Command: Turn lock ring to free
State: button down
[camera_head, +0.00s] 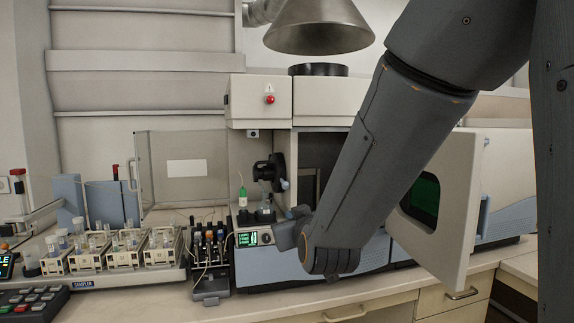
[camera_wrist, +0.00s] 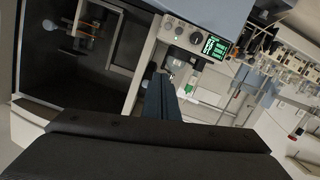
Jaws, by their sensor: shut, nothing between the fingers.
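A black round fitting (camera_head: 268,172) that may carry the lock ring sits on the instrument's left side in the head view, above a small green-labelled bottle (camera_head: 242,196). Its turn position cannot be told. My gripper (camera_head: 286,232) is in front of the instrument's front panel, near the green display (camera_head: 247,239), below and a little right of that fitting. In the wrist view my gripper (camera_wrist: 160,84) shows shut fingers with nothing between them, apart from the fitting. My forearm hides part of the instrument's open chamber (camera_head: 318,160) in the head view.
The chamber door (camera_head: 458,205) stands open at the right. An open clear-panelled cover (camera_head: 186,168) stands at the left. Sample racks (camera_head: 122,258) and a small pump unit (camera_head: 208,250) crowd the bench left of my gripper. A metal hood (camera_head: 318,28) hangs above.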

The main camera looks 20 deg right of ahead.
notch_tip(320, 180, up, 9)
jog(key=t+p, duration=0.2)
jog(key=t, duration=0.1)
jog(key=w+d+f+p, duration=0.1)
jog(key=w+p, duration=0.3)
jog(key=w, duration=0.7)
jog(key=shift+f+h+p, duration=0.3)
jog(key=shift+f+p, duration=0.1)
jog(key=shift+f, duration=0.45)
